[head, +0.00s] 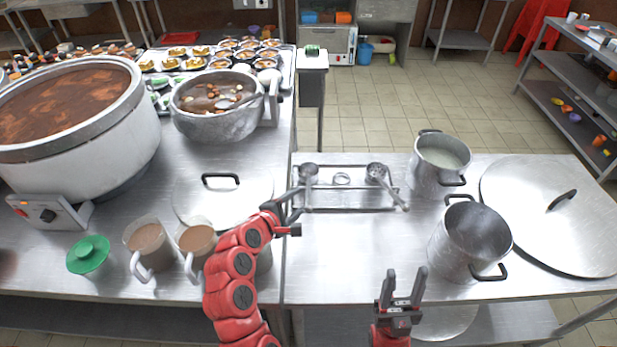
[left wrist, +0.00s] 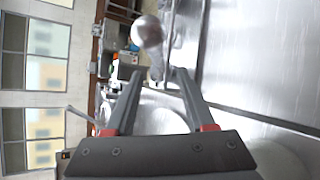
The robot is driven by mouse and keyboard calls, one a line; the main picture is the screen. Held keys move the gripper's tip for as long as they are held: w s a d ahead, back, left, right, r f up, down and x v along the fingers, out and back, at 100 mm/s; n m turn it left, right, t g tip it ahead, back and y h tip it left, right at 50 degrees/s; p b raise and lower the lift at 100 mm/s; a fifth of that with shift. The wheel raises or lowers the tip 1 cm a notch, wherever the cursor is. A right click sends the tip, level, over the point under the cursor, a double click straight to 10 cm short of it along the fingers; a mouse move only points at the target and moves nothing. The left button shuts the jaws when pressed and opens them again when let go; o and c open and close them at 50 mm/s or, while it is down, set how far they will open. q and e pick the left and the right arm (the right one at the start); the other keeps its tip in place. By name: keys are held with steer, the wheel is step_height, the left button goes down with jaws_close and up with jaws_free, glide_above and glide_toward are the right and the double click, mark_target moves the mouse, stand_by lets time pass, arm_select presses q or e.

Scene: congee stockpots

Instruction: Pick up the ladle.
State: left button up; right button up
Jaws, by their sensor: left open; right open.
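Two metal ladles lie on a wire rack (head: 345,208) on the right table. The left ladle (head: 308,173) is close beyond my left gripper (head: 298,209), and its lower handle is hard to make out there. The right ladle (head: 377,171) has its handle slanting down to the right. In the left wrist view, a ladle's round bowl (left wrist: 147,32) is ahead of my left gripper (left wrist: 159,74), with its handle running toward the gap between the open fingers. No contact is clear. My right gripper (head: 402,287) is open and empty near the table's front edge.
Two steel pots (head: 440,165) (head: 470,245) and a large lid (head: 555,215) stand to the right. On the left are a large stockpot (head: 130,150), a smaller stew pot (head: 215,125), a lid (head: 240,195) and two mugs (head: 148,240) (head: 197,240). Bare tabletop lies in front of the rack.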

mark_target(308, 192)
arm_select(q)
steer(key=p+x, duration=0.1)
steer(key=x, duration=0.1)
steer(key=p+x, duration=0.1)
steer(key=x, duration=0.2)
steer(key=shift+w+d+r+p, duration=0.1)
steer(key=shift+d+r+p, duration=0.1)
steer(key=shift+d+p, duration=0.1)
steer(key=shift+w+d+f, duration=0.15)
steer(key=shift+w+f, duration=0.15)
steer(key=shift+w, duration=0.05)
jaws_close()
stand_by(1.1)
